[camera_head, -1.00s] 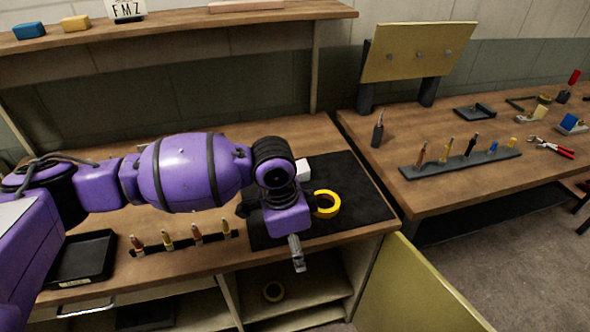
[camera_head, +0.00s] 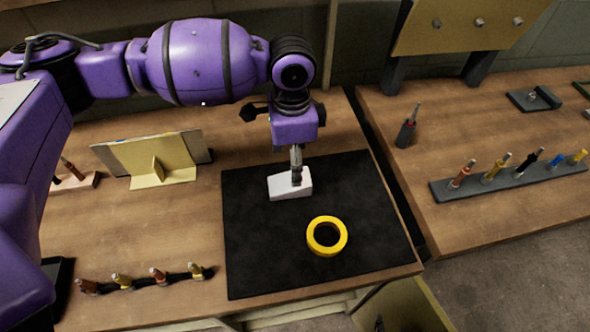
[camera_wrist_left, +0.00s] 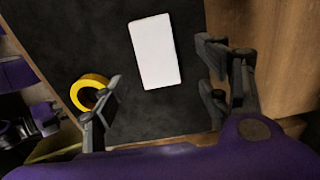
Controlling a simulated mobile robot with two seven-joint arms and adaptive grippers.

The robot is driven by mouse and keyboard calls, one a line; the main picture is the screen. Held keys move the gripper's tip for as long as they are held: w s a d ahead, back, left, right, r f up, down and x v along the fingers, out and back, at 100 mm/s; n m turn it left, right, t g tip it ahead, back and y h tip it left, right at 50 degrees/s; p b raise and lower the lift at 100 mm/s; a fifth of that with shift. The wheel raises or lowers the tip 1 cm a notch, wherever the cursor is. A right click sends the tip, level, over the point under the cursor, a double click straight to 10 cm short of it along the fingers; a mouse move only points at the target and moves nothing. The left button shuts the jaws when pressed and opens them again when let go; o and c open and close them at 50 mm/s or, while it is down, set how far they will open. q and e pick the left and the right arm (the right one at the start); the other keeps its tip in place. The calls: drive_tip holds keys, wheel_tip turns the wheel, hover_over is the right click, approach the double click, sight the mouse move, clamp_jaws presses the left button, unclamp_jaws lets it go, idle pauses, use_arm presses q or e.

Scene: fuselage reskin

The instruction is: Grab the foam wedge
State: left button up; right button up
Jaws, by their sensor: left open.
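The white foam wedge (camera_head: 282,187) lies on the black mat (camera_head: 260,253) on the workbench. In the left wrist view the wedge (camera_wrist_left: 155,52) is a white block lying ahead of and between the spread fingers. My left gripper (camera_head: 297,180) points down over the wedge in the head view and hides part of its right side. In the left wrist view the left gripper (camera_wrist_left: 165,98) is open with nothing between its fingers. My right gripper is in neither view.
A yellow tape roll (camera_head: 327,236) lies on the mat in front of the wedge. A tool strip (camera_head: 145,279) is at the front left. A propped panel (camera_head: 155,157) stands behind it. A second bench (camera_head: 470,213) with tools is at the right.

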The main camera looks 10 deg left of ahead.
sight(289, 183)
use_arm(q)
drive_tip(key=f, duration=0.7)
drive_tip(key=shift+s+f, duration=0.1)
drive_tip(key=shift+s, duration=0.2)
drive_tip(key=shift+c, duration=0.5)
drive_tip(key=c, duration=0.8)
